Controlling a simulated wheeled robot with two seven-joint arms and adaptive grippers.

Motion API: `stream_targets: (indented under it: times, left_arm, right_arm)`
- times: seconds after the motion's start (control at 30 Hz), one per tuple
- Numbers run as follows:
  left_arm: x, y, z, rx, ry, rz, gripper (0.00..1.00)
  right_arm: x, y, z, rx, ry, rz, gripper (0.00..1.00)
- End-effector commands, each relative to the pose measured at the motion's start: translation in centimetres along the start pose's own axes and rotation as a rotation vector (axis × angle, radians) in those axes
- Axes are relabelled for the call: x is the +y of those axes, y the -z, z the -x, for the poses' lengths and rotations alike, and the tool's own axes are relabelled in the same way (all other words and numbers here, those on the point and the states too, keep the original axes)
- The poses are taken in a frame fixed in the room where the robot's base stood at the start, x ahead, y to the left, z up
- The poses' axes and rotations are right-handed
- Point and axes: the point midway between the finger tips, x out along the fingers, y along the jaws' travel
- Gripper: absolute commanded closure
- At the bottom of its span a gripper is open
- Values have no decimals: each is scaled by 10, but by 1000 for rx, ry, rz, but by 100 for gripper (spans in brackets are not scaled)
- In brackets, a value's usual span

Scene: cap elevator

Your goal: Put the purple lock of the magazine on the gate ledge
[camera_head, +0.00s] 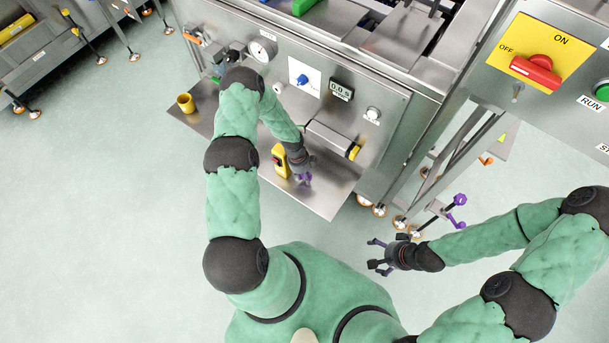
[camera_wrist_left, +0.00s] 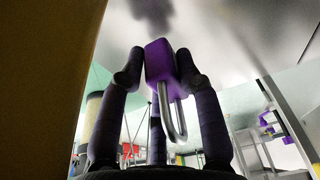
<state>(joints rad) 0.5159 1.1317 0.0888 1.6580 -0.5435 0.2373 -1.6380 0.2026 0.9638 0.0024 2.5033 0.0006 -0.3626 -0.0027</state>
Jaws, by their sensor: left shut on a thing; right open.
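The purple lock (camera_wrist_left: 160,62) has a steel shackle and sits between the fingertips of my left gripper (camera_wrist_left: 155,75). In the head view, my left gripper (camera_head: 303,176) is shut on it above the steel shelf at the front of the machine, and the lock shows only as a small purple patch. My right gripper (camera_head: 378,256) is open and empty over the floor, right of the shelf. The magazine may be the steel bar with a yellow end (camera_head: 354,152) on the machine front. I cannot tell which surface is the gate ledge.
A yellow device (camera_head: 280,160) stands on the shelf (camera_head: 325,203) close beside my left gripper. A yellow cup (camera_head: 186,103) is at the shelf's left end. The front panel (camera_head: 385,85) carries a gauge, knob and display. Purple parts (camera_head: 457,212) show right of the machine.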

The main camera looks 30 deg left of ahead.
Motion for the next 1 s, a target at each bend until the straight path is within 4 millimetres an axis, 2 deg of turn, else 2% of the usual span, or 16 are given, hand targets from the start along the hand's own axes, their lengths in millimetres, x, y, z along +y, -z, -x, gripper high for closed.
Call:
stream_targets:
  times: [1.0]
  left_arm:
    - [0, -4, -17, -1, 1, 0, 100]
  right_arm:
    - [5, 0, -14, 0, 0, 0, 12]
